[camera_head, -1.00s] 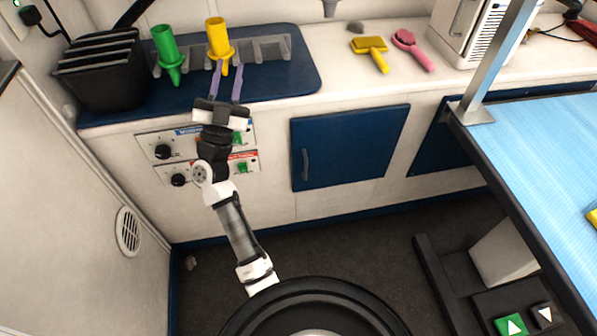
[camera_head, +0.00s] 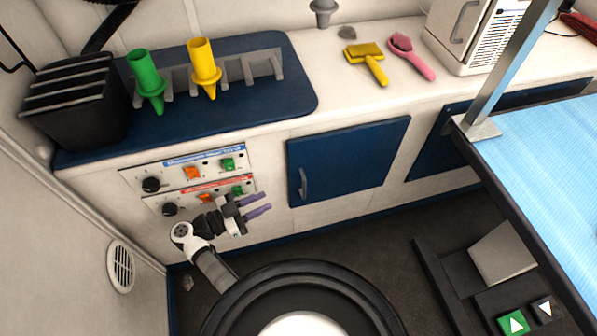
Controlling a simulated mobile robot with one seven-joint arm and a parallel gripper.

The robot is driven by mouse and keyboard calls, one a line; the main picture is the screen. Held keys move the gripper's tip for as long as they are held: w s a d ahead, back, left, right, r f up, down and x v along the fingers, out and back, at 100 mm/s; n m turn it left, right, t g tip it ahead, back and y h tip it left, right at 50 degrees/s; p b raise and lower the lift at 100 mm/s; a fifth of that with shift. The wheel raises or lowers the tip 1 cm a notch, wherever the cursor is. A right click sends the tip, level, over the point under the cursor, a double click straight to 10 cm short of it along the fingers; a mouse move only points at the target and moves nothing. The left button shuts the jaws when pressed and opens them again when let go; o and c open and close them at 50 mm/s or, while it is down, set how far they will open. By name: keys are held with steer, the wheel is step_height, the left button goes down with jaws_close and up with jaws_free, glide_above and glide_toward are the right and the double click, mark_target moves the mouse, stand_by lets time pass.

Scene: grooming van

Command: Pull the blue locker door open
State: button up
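The blue locker door (camera_head: 350,163) is set in the white cabinet front below the counter. It looks shut, flush with the frame. Its grey vertical handle (camera_head: 303,184) is near the door's left edge. My gripper (camera_head: 264,204) is left of the handle and a little lower, with its two purple fingers pointing right towards the door. The fingers are apart with a gap between them, and nothing shows between them. The gripper does not appear to touch the handle.
Control panels with knobs and switches (camera_head: 190,172) are on the cabinet front, left of the door. A blue-topped table (camera_head: 540,150) with a dark frame stands at the right. Dark floor (camera_head: 385,245) in front of the door is clear.

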mark_target(304, 196)
steer(key=x, duration=0.9)
steer(key=p+x, duration=0.1)
steer(key=x, duration=0.3)
steer(key=shift+s+d+f, duration=0.1)
steer(key=shift+d+f, duration=0.05)
steer(key=shift+d, duration=0.3)
jaws_close()
